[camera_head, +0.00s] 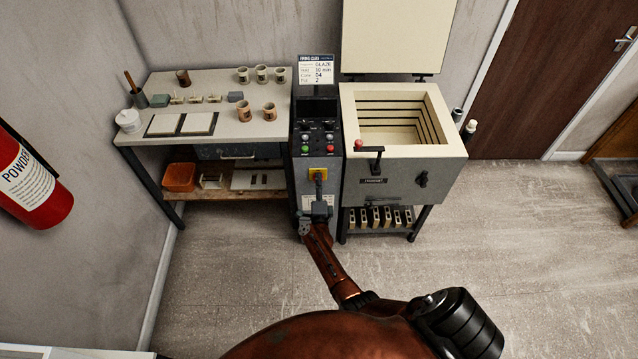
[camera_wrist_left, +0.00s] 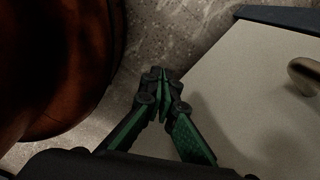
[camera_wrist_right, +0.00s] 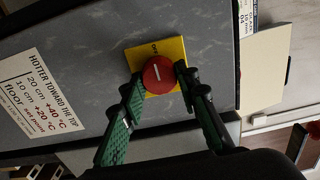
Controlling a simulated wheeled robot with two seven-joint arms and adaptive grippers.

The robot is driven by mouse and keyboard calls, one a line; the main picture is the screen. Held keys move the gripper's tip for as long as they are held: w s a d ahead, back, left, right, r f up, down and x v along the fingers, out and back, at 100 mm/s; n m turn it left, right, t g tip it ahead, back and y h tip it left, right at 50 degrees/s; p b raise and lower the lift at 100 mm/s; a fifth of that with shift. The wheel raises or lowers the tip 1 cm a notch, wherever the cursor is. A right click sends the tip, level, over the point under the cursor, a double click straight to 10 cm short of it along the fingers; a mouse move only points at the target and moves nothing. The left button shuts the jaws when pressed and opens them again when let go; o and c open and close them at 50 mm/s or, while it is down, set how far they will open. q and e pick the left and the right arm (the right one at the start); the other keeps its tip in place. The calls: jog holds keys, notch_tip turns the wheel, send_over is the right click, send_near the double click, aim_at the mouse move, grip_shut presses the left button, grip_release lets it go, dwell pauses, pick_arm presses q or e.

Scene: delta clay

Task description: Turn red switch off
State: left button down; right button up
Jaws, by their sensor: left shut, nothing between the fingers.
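The red switch (camera_wrist_right: 158,74) is a round red knob with a white line, on a yellow plate (camera_wrist_right: 172,52) with dark lettering that seems to read OFF. In the head view the yellow plate (camera_head: 318,173) is on the front of a grey control cabinet (camera_head: 332,192); the knob is mostly hidden there. My right gripper (camera_wrist_right: 158,78) has one finger on each side of the knob, close to its edges; I cannot tell if both press on it. It also shows in the head view (camera_head: 319,195). My left gripper (camera_wrist_left: 160,76) is shut and empty.
An open kiln (camera_head: 402,160) stands right of the cabinet, its lid raised. A worktable (camera_head: 215,125) with cups and tiles stands left. Other buttons sit above the switch. A pale surface (camera_wrist_left: 245,105) lies near my left gripper. The floor in front is clear.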

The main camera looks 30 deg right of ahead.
jog(key=o, duration=0.4)
pick_arm(q)
jog(key=s+f+b, duration=0.4)
jog(key=f+b, duration=0.6)
pick_arm(e)
jog(key=shift+o, duration=0.2)
jog(key=s+a+m+p, duration=0.2)
jog(key=s+a+m, duration=0.3)
jog(key=m, duration=1.3)
pick_arm(q)
jog(key=w+r+p, duration=0.4)
jog(key=r+p, duration=0.5)
jog(key=r, duration=0.2)
jog(key=shift+w, duration=0.15)
pick_arm(e)
jog(key=s+a+f+n+g+y, duration=0.1)
jog(key=s+a+f+n+y, duration=0.2)
jog(key=s+f+n, duration=0.6)
jog(key=s+a+f+n+g+y, duration=0.1)
jog(key=s+a+f+n+y, duration=0.2)
jog(key=s+f+n+y, duration=0.2)
jog(key=shift+s+f+n+g, duration=0.3)
jog(key=shift+s+f+n, duration=1.6)
jog(key=shift+f+n, duration=2.3)
pick_arm(q)
jog(key=shift+r, duration=0.1)
pick_arm(e)
jog(key=shift+r+n, duration=0.7)
jog(key=shift+r, duration=0.05)
